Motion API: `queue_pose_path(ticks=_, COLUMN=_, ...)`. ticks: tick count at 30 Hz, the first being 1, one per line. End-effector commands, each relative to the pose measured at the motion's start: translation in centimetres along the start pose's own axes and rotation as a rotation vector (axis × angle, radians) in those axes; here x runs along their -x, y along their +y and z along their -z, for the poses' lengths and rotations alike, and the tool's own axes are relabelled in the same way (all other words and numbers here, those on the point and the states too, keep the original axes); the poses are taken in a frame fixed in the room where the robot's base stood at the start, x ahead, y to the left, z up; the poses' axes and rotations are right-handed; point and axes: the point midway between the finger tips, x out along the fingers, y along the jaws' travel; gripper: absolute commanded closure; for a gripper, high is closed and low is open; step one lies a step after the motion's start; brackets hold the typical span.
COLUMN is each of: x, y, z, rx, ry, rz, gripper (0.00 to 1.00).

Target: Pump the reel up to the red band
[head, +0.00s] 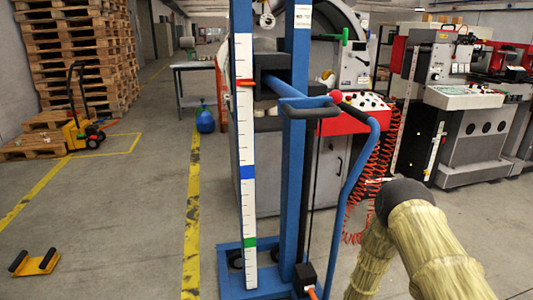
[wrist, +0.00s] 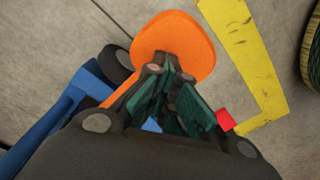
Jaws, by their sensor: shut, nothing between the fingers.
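A blue lift mast (head: 296,150) stands upright with a white scale (head: 246,130) on its left side. The scale has a red mark (head: 246,83) near the top, a blue band (head: 247,172) and a green band (head: 249,243). I cannot tell whether the red mark is band, pointer or both. The dark carriage (head: 272,62) is at about that height, with a blue boom (head: 284,88). I cannot make out a reel on it. In the wrist view an orange pedal (wrist: 180,35) lies beneath my gripper (wrist: 172,68), which is shut and empty; contact is unclear.
A blue curved handle (head: 356,165) rises beside the mast. A red coiled hose (head: 378,175) hangs behind it. Pallets (head: 75,50) and a yellow pallet jack (head: 82,125) stand at the left. The floor left of the mast is mostly clear.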

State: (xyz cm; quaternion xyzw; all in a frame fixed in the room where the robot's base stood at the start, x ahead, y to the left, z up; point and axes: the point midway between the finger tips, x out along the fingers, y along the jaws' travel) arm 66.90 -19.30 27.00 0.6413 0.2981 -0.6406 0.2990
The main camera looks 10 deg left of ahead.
Motion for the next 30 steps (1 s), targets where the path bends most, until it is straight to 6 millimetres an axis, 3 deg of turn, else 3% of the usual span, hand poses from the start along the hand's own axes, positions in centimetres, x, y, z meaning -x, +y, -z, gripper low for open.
queue_pose_path(ticks=7, x=-0.5, y=0.0, z=0.2, rx=0.001, ry=0.005, rz=-0.002, gripper=1.00)
queue_pose_path(ticks=11, x=0.4, y=0.0, z=0.2, rx=0.001, ry=0.005, rz=-0.002, gripper=1.00)
queue_pose_path(ticks=25, x=8.2, y=0.1, z=-0.1, rx=-0.001, ry=0.001, rz=-0.001, gripper=1.00)
queue_pose_path(ticks=30, x=9.4, y=0.0, z=0.0, rx=0.000, ry=0.000, rz=0.000, gripper=1.00)
